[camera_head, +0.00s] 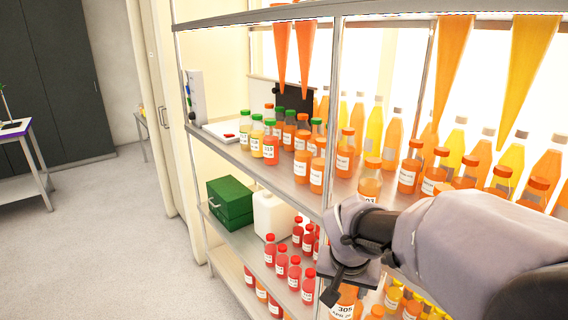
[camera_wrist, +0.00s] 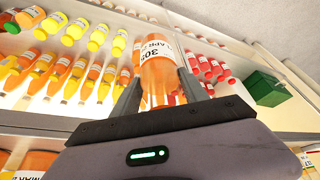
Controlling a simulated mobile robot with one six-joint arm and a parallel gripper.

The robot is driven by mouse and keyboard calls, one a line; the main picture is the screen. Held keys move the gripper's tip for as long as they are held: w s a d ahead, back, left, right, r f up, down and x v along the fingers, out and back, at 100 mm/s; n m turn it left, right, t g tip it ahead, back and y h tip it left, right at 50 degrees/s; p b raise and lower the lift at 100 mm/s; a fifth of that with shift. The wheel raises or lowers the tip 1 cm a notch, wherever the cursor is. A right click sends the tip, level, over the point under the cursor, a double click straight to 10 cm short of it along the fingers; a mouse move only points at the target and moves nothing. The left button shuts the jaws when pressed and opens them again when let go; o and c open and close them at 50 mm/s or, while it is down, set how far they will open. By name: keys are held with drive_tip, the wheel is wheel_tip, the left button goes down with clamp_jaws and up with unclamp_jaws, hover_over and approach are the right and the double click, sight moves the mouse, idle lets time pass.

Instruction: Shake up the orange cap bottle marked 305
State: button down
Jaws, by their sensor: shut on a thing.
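The bottle marked 305 (camera_head: 345,309) shows at the bottom edge of the head view, below my gripper (camera_head: 342,282). It holds orange juice and has a white label. In the wrist view the bottle (camera_wrist: 158,72) sits between the two fingers of my gripper (camera_wrist: 160,88), which is shut on it. Its label reads upside down there. Its cap cannot be made out in either view; in the head view my gripper covers its upper part. The bottle is in front of the shelf unit.
The middle shelf (camera_head: 238,158) carries green-capped and orange-capped bottles close to my arm. A lower shelf (camera_head: 243,240) has red bottles, a green box (camera_head: 230,202) and a white canister (camera_head: 273,214). A metal post (camera_head: 331,120) stands near my gripper.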

drive_tip(key=x, duration=0.2)
drive_tip(key=b+x, duration=0.1)
drive_tip(key=x, duration=0.1)
drive_tip(key=shift+w+d+r, duration=0.15)
drive_tip(key=shift+w+d, duration=0.1)
drive_tip(key=shift+w, duration=0.05)
drive_tip(key=shift+r, duration=0.15)
drive_tip(key=s+d, duration=0.4)
drive_tip(key=s, duration=0.1)
drive_tip(key=w+a, duration=0.4)
drive_tip(key=w, duration=0.1)
drive_tip(key=shift+w+a, duration=0.15)
drive_tip(key=shift+w, duration=0.1)
drive_tip(key=shift+s+d, duration=0.2)
drive_tip(key=shift+s, duration=0.2)
drive_tip(key=shift+w+a, duration=0.1)
drive_tip(key=shift+w, duration=0.15)
drive_tip(key=shift+s, duration=0.1)
